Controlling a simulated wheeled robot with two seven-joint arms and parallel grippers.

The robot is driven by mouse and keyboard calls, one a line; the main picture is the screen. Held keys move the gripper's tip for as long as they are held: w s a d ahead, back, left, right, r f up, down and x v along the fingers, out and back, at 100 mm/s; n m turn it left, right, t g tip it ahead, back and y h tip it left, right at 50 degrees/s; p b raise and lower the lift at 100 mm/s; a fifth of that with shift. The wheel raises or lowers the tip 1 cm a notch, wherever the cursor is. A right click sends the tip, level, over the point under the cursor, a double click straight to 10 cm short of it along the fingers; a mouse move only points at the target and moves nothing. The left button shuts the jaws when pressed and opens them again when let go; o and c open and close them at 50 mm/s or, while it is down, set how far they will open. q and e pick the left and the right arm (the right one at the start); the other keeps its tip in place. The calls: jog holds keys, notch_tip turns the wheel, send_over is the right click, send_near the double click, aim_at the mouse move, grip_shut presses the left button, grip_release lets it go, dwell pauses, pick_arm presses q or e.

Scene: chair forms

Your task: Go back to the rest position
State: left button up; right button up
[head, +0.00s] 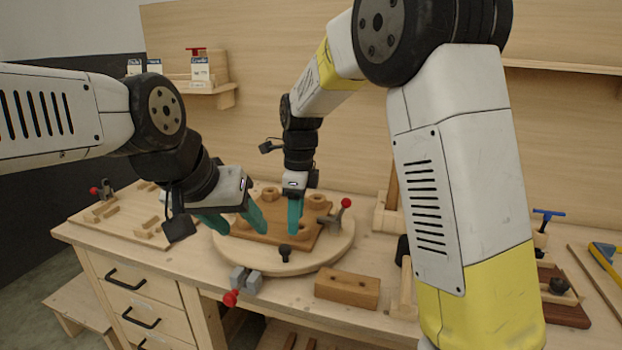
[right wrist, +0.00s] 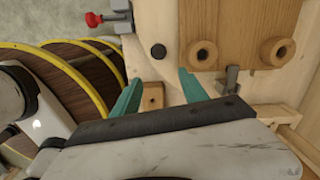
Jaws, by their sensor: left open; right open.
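My left gripper (head: 237,220) is open and empty, its teal fingers by the left part of the round wooden disc (head: 335,249). My right gripper (head: 295,226) points down in front of the brown board (head: 270,235) on that disc; its fingers overlap in the head view. In the right wrist view its fingers (right wrist: 160,90) stand apart with nothing gripped between them. A small wooden block with a hole (right wrist: 152,97) shows behind the fingers there. Whether either gripper touches the board or disc cannot be told.
A wooden block (head: 347,289) lies at the bench's front. A red-knobbed clamp (head: 243,280) sits on the front edge, and another clamp (head: 338,215) on the disc. A low board with parts (head: 118,215) lies left. Tools and a blue-handled clamp (head: 546,214) crowd the right.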

jog(key=s+d+r+n+t+y, duration=0.1)
jog(key=s+d+r+n, duration=0.35)
jog(key=d, duration=0.25)
jog(key=s+d+r+n+t+y, duration=0.1)
jog(key=s+d+r+n, duration=0.35)
jog(key=d, duration=0.25)
jog(key=s+d+r+n+t, duration=0.1)
jog(key=s+d+n+t, duration=0.3)
jog(key=s+d+n, duration=0.3)
jog(key=s+n, duration=0.2)
jog(key=n, duration=0.1)
jog(key=shift+s+n+h, duration=0.3)
jog(key=shift+s, duration=0.1)
jog(key=shift+d+r, duration=0.1)
jog(key=shift+r, duration=0.05)
